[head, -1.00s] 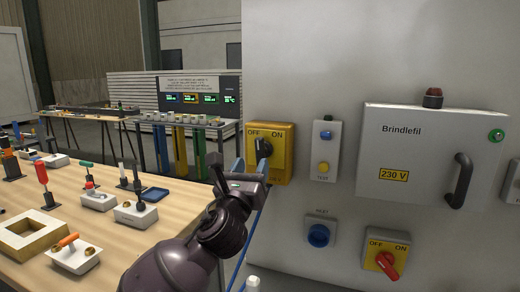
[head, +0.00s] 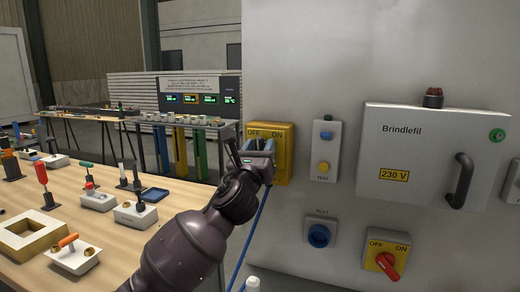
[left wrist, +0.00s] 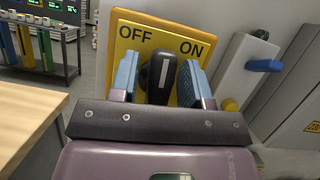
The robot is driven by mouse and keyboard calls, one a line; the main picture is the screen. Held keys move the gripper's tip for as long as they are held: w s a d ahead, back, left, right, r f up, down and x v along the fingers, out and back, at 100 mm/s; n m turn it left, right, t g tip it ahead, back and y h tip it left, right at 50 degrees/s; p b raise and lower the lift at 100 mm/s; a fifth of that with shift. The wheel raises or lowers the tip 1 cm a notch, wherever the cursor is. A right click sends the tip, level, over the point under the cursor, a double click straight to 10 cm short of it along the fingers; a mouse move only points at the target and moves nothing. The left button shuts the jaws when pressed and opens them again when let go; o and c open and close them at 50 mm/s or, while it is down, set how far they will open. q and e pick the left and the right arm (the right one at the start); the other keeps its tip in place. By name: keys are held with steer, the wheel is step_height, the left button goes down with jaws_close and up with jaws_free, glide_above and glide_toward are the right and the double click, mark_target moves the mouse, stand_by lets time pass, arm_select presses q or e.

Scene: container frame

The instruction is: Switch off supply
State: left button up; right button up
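A yellow OFF/ON switch plate (head: 284,160) is on the grey wall, left of the other controls. Its black knob (left wrist: 167,72) shows in the left wrist view, with a white mark pointing up between the words OFF and ON. My left gripper (head: 262,147) is in front of this plate and mostly hides the knob in the head view. In the left wrist view the blue fingers of my left gripper (left wrist: 160,78) stand on either side of the knob, with yellow showing between each finger and the knob. My right gripper is not in view.
A second yellow OFF/ON switch with a red knob (head: 388,264) is lower right. A box with two buttons (head: 325,150), a blue round control (head: 319,235) and a white cabinet (head: 420,150) with a handle are nearby. A wooden workbench (head: 130,240) with small devices is at left.

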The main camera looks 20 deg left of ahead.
arm_select(q)
steer(key=shift+c, duration=0.6)
steer(key=shift+n+y+p, duration=0.35)
steer(key=shift+n+y, duration=0.05)
steer(key=shift+n, duration=0.2)
steer(key=n+y+p, duration=0.1)
steer(key=n, duration=0.1)
steer(key=n+y+p, duration=0.1)
steer(key=n, duration=0.2)
steer(key=shift+a+g+y, duration=0.15)
steer(key=shift+g+y, duration=0.15)
steer(key=n+y+p, duration=0.1)
steer(key=n, duration=0.2)
steer(key=shift+a+f+g+p, duration=0.1)
steer(key=shift+a+g+p, duration=0.05)
steer(key=shift+g+p, duration=0.2)
steer(key=shift+f+n+g+y+p, duration=0.2)
steer(key=shift+n+g+y+p, duration=0.3)
steer(key=shift+n, duration=0.6)
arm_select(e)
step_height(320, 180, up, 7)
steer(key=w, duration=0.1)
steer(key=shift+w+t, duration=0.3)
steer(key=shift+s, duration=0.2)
arm_select(q)
steer(key=o, duration=0.6)
steer(key=shift+c, duration=0.2)
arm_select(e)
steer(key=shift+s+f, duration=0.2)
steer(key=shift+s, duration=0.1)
